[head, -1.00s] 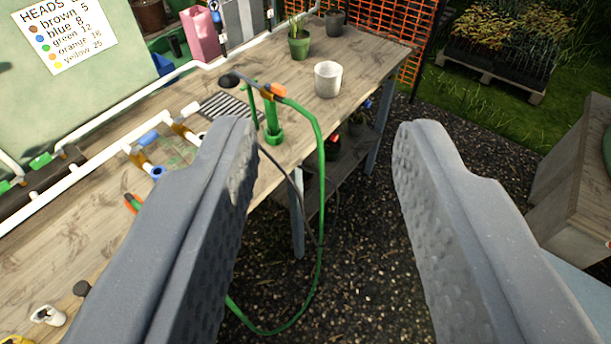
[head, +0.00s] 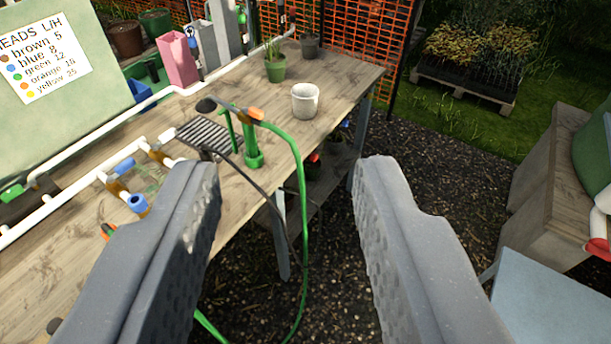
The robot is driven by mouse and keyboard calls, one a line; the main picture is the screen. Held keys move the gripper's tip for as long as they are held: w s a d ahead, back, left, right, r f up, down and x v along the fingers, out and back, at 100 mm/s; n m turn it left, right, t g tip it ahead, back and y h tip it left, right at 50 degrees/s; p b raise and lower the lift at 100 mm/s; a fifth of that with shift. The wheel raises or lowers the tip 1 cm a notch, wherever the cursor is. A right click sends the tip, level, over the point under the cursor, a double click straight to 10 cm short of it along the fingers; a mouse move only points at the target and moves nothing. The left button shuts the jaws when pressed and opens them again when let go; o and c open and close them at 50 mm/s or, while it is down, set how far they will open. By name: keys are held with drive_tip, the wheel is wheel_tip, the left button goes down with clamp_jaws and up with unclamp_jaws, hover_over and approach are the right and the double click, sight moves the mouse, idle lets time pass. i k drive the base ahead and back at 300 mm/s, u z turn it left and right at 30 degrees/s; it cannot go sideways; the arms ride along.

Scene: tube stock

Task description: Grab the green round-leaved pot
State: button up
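A green pot (head: 275,69) with thin upright green leaves stands toward the far end of the wooden workbench (head: 345,82). A white pot (head: 305,101) stands nearer, at the bench's right side. My gripper (head: 288,175) is open and empty, its two grey fingers wide apart. It is well short of the green pot and apart from everything. Dark pots on the shelf below the bench are partly hidden.
A green hose (head: 301,190) loops from a green-and-orange fitting over the bench's front edge. White pipes, a black grate (head: 205,137) and a pink container (head: 178,57) lie left. Orange mesh stands behind. The gravel (head: 425,160) to the right is open, with a grey cabinet beyond.

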sight(312, 169)
drive_tip(key=z, duration=0.25)
drive_tip(key=i, duration=0.25)
drive_tip(key=z, duration=0.75)
drive_tip(key=i, duration=1.8)
drive_tip(key=u, duration=0.55)
